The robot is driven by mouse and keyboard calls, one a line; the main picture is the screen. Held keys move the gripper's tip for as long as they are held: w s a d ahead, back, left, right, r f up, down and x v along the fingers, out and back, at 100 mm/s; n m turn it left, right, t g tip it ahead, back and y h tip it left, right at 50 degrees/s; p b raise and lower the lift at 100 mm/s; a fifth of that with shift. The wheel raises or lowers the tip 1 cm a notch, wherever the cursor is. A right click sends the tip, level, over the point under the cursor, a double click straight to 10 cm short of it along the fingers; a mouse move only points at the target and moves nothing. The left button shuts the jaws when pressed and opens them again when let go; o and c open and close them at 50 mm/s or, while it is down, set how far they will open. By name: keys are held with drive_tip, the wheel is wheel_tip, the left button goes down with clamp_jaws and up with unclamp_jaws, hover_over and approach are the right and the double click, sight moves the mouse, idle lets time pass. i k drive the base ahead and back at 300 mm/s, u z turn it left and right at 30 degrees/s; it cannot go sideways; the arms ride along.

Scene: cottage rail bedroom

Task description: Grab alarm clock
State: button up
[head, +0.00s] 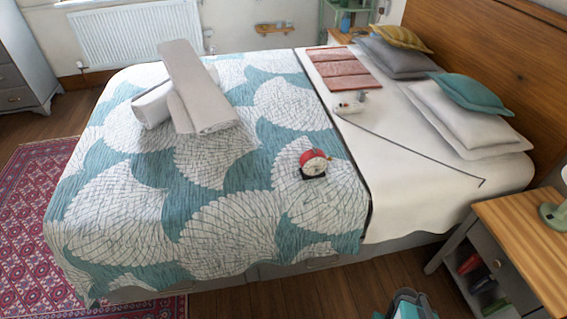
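A small red, round alarm clock (314,161) with a pale face and dark base stands on the teal and white patterned bed cover (215,218). It is right of the cover's middle, and nothing touches its visible sides. My gripper is not recognisable in the head view, so its position and opening do not show.
Pale rolled or folded textiles (195,88) lie on the bed's left part. A small white object (348,106) lies near a folded reddish cloth (339,68). Pillows (470,125) line the headboard. A wooden-topped nightstand (515,222) stands right. A teal-grey object (408,304) is cut off below.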

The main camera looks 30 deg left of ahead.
sight(308, 161)
drive_tip(key=z, duration=0.55)
drive_tip(key=k, duration=0.15)
drive_tip(key=u, duration=1.75)
drive_tip(key=k, duration=0.85)
drive_tip(key=z, duration=0.2)
drive_tip(key=i, duration=0.65)
drive_tip(key=u, duration=0.05)
